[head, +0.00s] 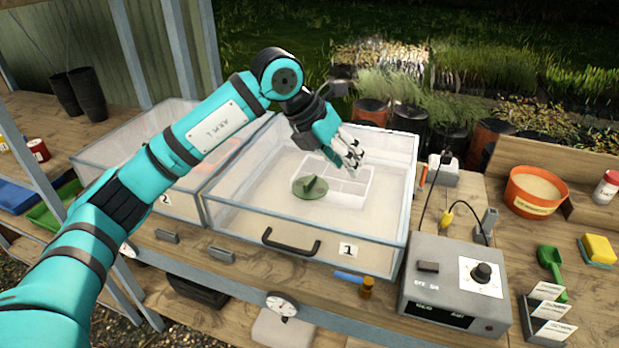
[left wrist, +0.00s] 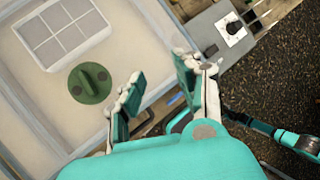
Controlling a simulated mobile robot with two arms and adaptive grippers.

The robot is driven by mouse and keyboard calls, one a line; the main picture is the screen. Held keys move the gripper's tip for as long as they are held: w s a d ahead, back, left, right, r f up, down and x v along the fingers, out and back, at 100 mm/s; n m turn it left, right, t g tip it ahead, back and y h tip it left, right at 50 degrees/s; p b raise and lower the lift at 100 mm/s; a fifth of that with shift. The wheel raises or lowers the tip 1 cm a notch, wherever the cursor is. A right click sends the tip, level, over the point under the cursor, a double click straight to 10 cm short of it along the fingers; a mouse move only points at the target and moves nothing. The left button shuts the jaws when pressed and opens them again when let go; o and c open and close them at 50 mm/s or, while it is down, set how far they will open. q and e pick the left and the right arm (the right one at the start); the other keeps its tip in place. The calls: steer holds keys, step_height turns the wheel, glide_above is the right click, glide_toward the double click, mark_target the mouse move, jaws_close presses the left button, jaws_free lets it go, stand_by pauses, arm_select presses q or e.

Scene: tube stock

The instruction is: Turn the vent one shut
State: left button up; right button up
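The vent of box one is a round green disc (head: 311,187) with a raised grip ridge, set in the clear lid of the box marked 1 (head: 348,250). My right gripper is not seen; part of a teal arm shows at the lower right there.
A box marked 2 (head: 165,199) stands to the left. A grey control unit (head: 455,285) with a knob and cables stands right of box one. A black handle (head: 291,243) is on the front of box one. An orange tub (head: 533,192) is farther right.

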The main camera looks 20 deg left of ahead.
arm_select(q)
steer(key=w+a+r+n+y, duration=0.15)
steer(key=a+r+y, duration=0.3)
steer(key=a, duration=0.55)
steer(key=p, duration=0.4)
glide_toward(310, 179)
steer(key=shift+n, duration=0.25)
steer(key=x, duration=0.9)
steer(key=shift+s+f, duration=0.1)
jaws_close()
